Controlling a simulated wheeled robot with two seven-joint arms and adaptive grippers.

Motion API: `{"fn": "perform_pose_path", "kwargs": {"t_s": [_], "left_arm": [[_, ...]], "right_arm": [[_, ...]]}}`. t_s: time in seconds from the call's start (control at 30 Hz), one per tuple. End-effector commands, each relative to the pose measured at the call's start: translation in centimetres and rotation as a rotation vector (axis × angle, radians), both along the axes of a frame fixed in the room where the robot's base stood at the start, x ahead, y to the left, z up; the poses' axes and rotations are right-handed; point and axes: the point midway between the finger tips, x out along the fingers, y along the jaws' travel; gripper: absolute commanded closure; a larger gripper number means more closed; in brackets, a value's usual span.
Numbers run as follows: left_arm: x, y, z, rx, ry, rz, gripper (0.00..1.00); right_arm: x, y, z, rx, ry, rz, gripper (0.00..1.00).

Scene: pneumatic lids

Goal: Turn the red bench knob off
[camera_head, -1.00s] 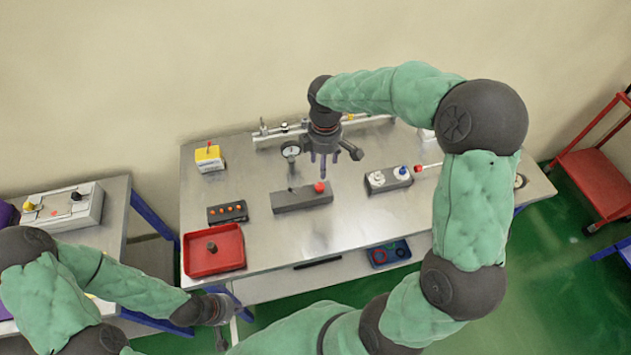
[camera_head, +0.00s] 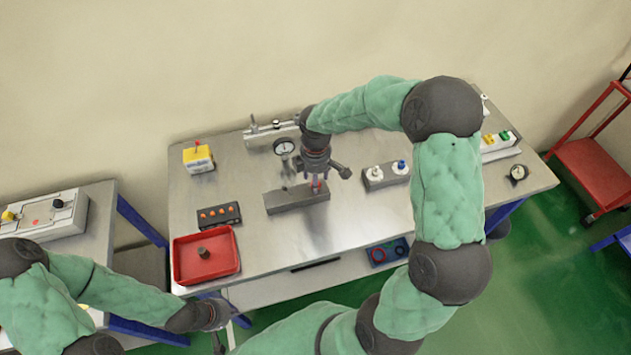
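A grey block (camera_head: 283,202) lies on the metal bench (camera_head: 240,262), with a red knob (camera_head: 317,184) at its right end. My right gripper (camera_head: 318,186) points down over that end, its fingers at the knob and partly covering it. I cannot tell whether they touch or grip it, or which way the knob is turned. My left gripper (camera_head: 219,326) hangs low in front of the bench, away from the knob. Its fingers are too small and dark to read.
A red tray (camera_head: 238,262), an orange-buttoned block (camera_head: 219,216) and a yellow box (camera_head: 198,159) are on the left. A gauge (camera_head: 284,146) stands close behind the grey block. A block with white and blue knobs (camera_head: 386,175) is to the right. Bare bench lies in front.

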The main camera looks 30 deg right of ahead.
Motion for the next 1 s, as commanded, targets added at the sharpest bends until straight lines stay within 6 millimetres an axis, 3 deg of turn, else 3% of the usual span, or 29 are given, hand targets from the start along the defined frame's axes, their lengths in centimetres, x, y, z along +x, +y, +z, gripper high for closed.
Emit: {"fn": "perform_pose_path", "kwargs": {"t_s": [0.17,0.47,0.67,1.0], "left_arm": [[0.00,0.00,-0.25,0.000,0.000,0.000,1.00],[0.00,0.00,-0.24,0.000,0.000,0.000,1.00],[0.00,0.00,-0.24,0.000,0.000,0.000,1.00],[0.00,0.00,-0.32,0.000,0.000,0.000,1.00]], "right_arm": [[0.00,0.02,-1.32,0.001,0.001,-0.001,0.47],[0.01,0.02,-1.48,0.001,-0.001,-0.001,0.47],[0.01,0.01,-1.48,0.000,0.000,-0.001,0.97],[-0.01,0.03,-1.51,0.001,0.000,-0.021,1.00]]}}
